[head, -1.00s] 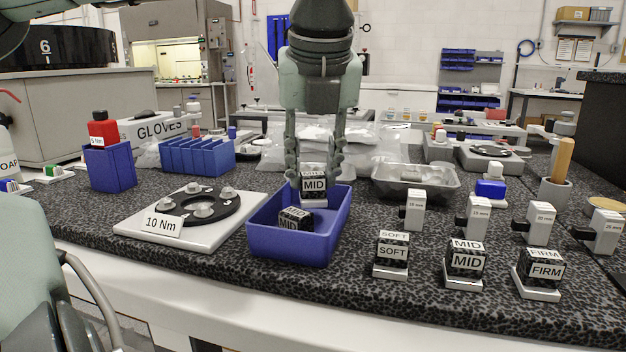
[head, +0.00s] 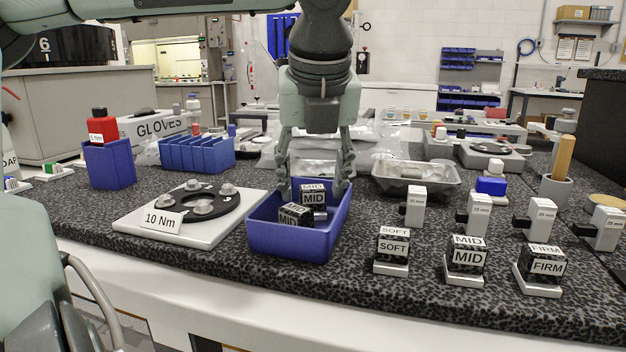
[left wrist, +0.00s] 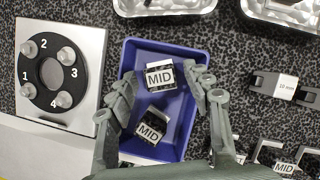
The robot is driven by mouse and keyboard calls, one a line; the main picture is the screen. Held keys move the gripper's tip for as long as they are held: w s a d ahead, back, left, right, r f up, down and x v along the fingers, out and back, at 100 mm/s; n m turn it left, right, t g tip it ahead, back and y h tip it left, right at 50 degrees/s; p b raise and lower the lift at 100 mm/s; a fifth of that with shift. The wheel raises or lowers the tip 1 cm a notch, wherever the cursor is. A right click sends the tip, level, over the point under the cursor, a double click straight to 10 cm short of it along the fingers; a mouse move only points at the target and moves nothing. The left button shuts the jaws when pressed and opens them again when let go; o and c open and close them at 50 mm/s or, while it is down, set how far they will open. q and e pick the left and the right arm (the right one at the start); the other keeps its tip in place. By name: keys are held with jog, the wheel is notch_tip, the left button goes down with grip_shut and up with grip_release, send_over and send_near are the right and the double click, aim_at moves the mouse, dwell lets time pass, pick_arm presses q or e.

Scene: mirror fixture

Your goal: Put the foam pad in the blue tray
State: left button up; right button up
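Two dark speckled foam pads with white MID labels are in the blue tray (head: 290,246). The rear pad (head: 314,199) sits between my left gripper's fingers; the front pad (head: 294,214) leans at an angle beside it. Both also show in the left wrist view, the rear pad (left wrist: 160,76) and the front pad (left wrist: 152,128). My left gripper (head: 312,190) is over the rear of the tray, its fingers spread apart with gaps on both sides of the rear pad. My right gripper is not in view.
A 10 Nm plate with a black ring (head: 198,203) stands left of the tray. SOFT (head: 392,250), MID (head: 467,260) and FIRM (head: 546,268) blocks stand on bases to the right. A metal tray (head: 415,178) is behind right. Blue bins (head: 197,154) are behind left.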

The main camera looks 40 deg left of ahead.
pick_arm(q)
jog(key=shift+r, duration=0.2)
jog(key=shift+r+p, duration=0.3)
jog(key=shift+p, duration=0.05)
jog(key=v, duration=1.1)
jog(key=shift+r, duration=0.2)
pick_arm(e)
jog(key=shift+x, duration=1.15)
pick_arm(q)
jog(key=shift+s+d, duration=0.1)
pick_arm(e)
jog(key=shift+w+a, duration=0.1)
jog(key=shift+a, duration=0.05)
